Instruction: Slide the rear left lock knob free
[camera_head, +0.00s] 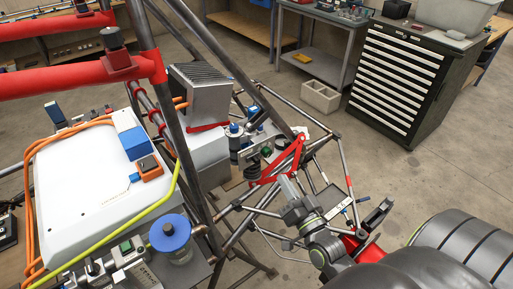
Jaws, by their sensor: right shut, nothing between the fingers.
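I cannot tell which part is the rear left lock knob. A white case (90,195) lies inside the tube chassis at the left, with metal latch-like fittings (125,250) at its near edge. A blue round knob (170,232) stands near its near right corner. A dark knob on a red bracket (118,62) sits on the red tube at upper left. My right gripper (286,185) reaches up-left from the lower right, shut and empty, among the thin tubes near a red triangular bracket (282,165). It is well right of the case. My left gripper is not in view.
Dark frame tubes (170,90) rise between the case and my right gripper. A finned grey box (200,92) stands behind. Orange cables (32,200) and a yellow-green tube (120,225) run around the case. A drawer cabinet (400,75) stands at back right, with open floor before it.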

